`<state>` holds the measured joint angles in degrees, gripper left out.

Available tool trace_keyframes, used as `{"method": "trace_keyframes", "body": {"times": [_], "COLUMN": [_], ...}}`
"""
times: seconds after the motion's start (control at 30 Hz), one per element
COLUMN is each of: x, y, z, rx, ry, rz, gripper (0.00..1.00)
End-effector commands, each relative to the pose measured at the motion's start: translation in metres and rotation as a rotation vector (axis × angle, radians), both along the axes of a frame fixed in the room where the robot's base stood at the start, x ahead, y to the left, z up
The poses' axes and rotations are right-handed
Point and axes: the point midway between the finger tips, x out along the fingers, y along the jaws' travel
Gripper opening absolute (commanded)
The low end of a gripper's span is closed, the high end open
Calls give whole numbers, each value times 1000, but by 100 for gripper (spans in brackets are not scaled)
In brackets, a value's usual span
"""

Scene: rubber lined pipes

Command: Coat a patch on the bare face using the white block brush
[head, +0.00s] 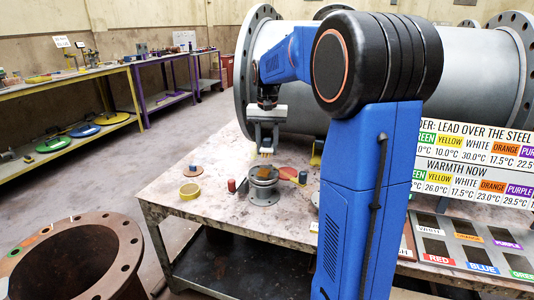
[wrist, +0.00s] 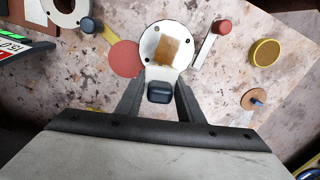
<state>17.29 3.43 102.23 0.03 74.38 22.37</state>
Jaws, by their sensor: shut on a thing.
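My gripper (wrist: 160,100) is shut on the white block brush (wrist: 160,75), gripping it by its dark handle. In the head view my gripper (head: 265,142) points down, with pale bristles (head: 265,153) below it. The brush is above a small flanged pipe piece (head: 263,186) standing on the table, with a visible gap in the head view. The round face (wrist: 150,44) of this piece is pale grey and carries a brown, squarish patch (wrist: 168,49). In the wrist view the brush overlaps the face's near edge.
Close around the piece are a red-capped tool (wrist: 224,27), a blue-capped yellow tool (wrist: 88,25) and a red disc (wrist: 124,57). A large grey pipe (head: 290,45) lies behind. Labelled plates (head: 470,248) are right.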

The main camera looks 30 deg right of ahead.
Motion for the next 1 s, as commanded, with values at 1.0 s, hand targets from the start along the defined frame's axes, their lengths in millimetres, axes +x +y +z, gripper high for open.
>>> {"method": "trace_keyframes", "body": {"times": [1.0], "x": [-5], "y": [2], "z": [29], "rx": [-1], "ry": [-1], "rz": [3], "gripper": [10]}}
